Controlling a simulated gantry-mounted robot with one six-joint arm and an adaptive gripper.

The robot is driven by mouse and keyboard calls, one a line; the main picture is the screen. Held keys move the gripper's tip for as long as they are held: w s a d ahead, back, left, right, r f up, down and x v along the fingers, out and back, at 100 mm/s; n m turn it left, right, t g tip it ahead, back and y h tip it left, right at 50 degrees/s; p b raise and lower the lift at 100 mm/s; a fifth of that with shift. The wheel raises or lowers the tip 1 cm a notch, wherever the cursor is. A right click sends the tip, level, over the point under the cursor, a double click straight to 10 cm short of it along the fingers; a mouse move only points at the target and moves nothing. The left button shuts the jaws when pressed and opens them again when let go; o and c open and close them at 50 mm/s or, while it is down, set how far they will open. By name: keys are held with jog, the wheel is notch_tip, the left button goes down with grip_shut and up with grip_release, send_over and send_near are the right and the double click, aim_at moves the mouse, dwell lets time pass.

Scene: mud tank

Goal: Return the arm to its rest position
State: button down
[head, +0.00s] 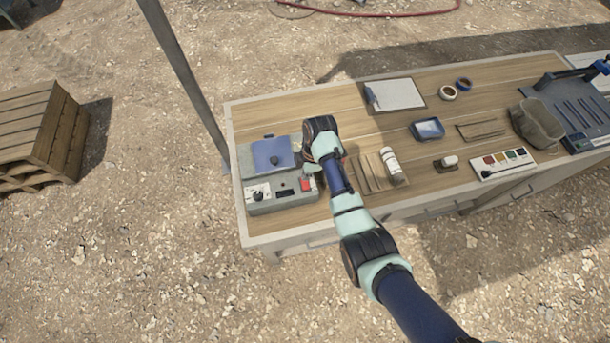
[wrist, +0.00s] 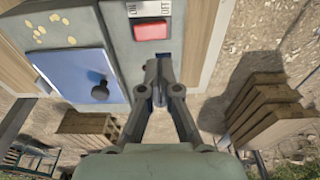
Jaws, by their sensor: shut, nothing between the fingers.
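My arm (head: 348,205) reaches from the lower right over the left end of the workbench (head: 232,120). My gripper (wrist: 158,68) shows in the wrist view, shut and empty, its fingertips close to the front of a grey device and just below its red switch (wrist: 151,31). I cannot tell whether they touch it. In the head view the gripper is mostly hidden by my wrist. The grey device (head: 285,203) has a blue lid (head: 272,155) with a dark knob; the lid also shows in the wrist view (wrist: 75,72).
Right of my wrist lie thin wooden sticks (head: 365,172) and a white bottle (head: 391,164). A white board (head: 396,95), blue tray (head: 427,129), colour strip (head: 503,163) and grey-brown container (head: 537,122) stand farther right. A metal pole (head: 185,80) rises beside the bench; pallets (head: 40,125) are left.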

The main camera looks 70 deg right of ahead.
dwell(0.6)
jog(key=w+a+r+m+t+h+p, duration=0.35)
jog(key=w+a+r+p, duration=0.25)
jog(key=w+a+r, duration=0.9)
jog(key=s+a+r+m+t+y+p, duration=0.1)
jog(key=a+r+t, duration=0.3)
jog(key=a+r, duration=0.8)
jog(key=s+a+r+m+t+y+p, duration=0.1)
jog(key=s+a+r+t+p, duration=0.3)
jog(key=a+r, duration=0.8)
jog(key=shift+s+a+r+m, duration=0.15)
jog(key=shift+s+r+m, duration=0.05)
jog(key=shift+r+m, duration=0.55)
jog(key=shift+y, duration=0.25)
